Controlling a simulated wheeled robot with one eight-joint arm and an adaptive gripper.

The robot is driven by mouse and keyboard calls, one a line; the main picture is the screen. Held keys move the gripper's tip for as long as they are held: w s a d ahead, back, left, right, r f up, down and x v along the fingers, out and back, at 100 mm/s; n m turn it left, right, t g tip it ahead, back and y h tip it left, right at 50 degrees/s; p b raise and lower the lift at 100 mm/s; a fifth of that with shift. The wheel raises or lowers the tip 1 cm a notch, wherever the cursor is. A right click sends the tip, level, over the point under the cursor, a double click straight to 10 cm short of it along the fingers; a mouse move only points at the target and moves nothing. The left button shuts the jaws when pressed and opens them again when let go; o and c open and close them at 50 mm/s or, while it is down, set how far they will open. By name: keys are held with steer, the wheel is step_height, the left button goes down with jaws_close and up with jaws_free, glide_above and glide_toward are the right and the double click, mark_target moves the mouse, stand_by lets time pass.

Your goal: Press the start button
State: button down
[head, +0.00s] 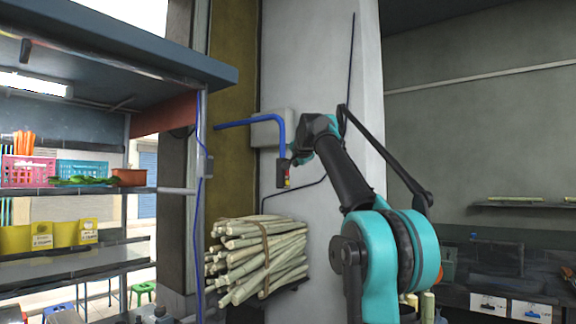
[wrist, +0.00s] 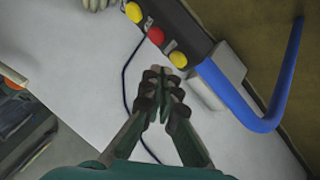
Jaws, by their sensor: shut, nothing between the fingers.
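A dark control box (wrist: 195,40) hangs on a blue bent pipe and crosses the upper part of the wrist view. On its face are a yellow button (wrist: 133,12), a red button (wrist: 156,35) and another yellow button (wrist: 178,59). I cannot read any label marking the start button. My gripper (wrist: 163,75) is shut and empty. In the picture its tips lie just below the red and lower yellow buttons, with no contact visible. In the head view, the box (head: 282,173) is small, just left of my gripper (head: 297,160), whose fingers are hard to make out.
The blue pipe (head: 245,122) reaches out by the white pillar (head: 320,75). A tied sugarcane bundle (head: 258,250) lies below the box. A stall shelf (head: 70,190) with baskets stands left. A dark cable runs down the pillar.

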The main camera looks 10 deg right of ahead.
stand_by(0.6)
steer(key=shift+w+a, duration=0.3)
steer(key=shift+w+a, duration=0.3)
steer(key=shift+w, duration=0.05)
stand_by(0.8)
steer(key=shift+s, duration=0.1)
steer(key=shift+s+d, duration=0.55)
steer(key=shift+d, duration=0.05)
steer(key=shift+d, duration=0.1)
stand_by(0.3)
steer(key=s+d, duration=0.3)
steer(key=shift+s+d, duration=0.15)
steer(key=shift+s, duration=0.1)
stand_by(0.9)
